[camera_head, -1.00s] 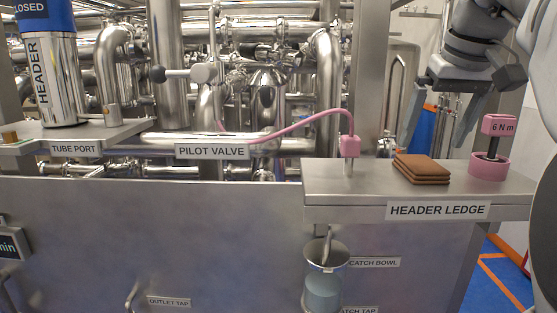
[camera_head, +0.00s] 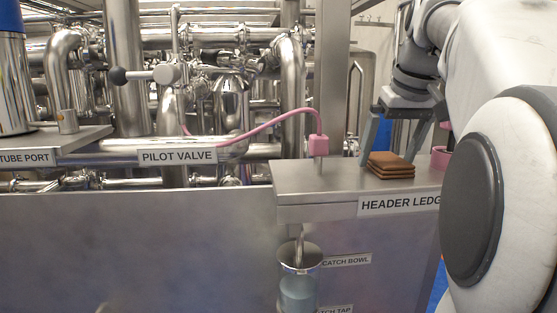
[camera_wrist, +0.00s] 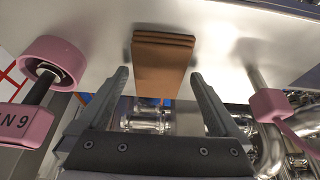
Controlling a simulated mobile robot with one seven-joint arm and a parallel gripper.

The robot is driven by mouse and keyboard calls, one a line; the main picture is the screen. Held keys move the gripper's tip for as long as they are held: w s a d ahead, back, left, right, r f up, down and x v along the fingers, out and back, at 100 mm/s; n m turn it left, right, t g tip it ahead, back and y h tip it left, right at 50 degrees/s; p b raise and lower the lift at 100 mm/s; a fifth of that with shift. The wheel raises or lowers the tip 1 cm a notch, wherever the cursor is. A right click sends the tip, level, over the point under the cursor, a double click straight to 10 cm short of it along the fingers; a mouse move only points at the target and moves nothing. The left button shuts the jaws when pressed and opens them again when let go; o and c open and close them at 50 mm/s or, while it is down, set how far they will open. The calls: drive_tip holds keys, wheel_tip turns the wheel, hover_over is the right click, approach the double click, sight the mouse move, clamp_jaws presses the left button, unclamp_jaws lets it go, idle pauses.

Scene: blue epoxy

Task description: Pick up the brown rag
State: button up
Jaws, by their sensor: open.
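The brown rag (camera_head: 391,165) is folded in a flat stack and lies on the header ledge (camera_head: 300,182). In the wrist view the rag (camera_wrist: 163,65) lies ahead of the fingertips, centred between them. My gripper (camera_head: 391,158) is open, with one finger left of the rag and the other to its right, partly behind it.
A pink fitting (camera_head: 318,146) with a pink hose stands left of the rag. A pink torque tool (camera_wrist: 50,75) stands on the other side, partly hidden by my arm in the head view. A catch bowl (camera_head: 299,259) hangs below the ledge. Pipes crowd the back.

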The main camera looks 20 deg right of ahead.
sight(389, 161)
drive_tip(key=shift+f, duration=0.25)
drive_tip(key=c, duration=1.2)
drive_tip(key=shift+o, duration=0.2)
drive_tip(key=shift+r, duration=0.85)
drive_tip(key=v, duration=0.3)
drive_tip(key=shift+w+a+r, duration=0.1)
drive_tip(key=shift+w+r, duration=0.05)
drive_tip(key=shift+r, duration=0.2)
drive_tip(key=s+a+r, duration=0.5)
drive_tip(key=s+r, duration=0.1)
drive_tip(key=s, duration=0.3)
drive_tip(key=shift+r, duration=0.15)
drive_tip(key=shift+s+a, duration=0.1)
drive_tip(key=shift+s, duration=0.1)
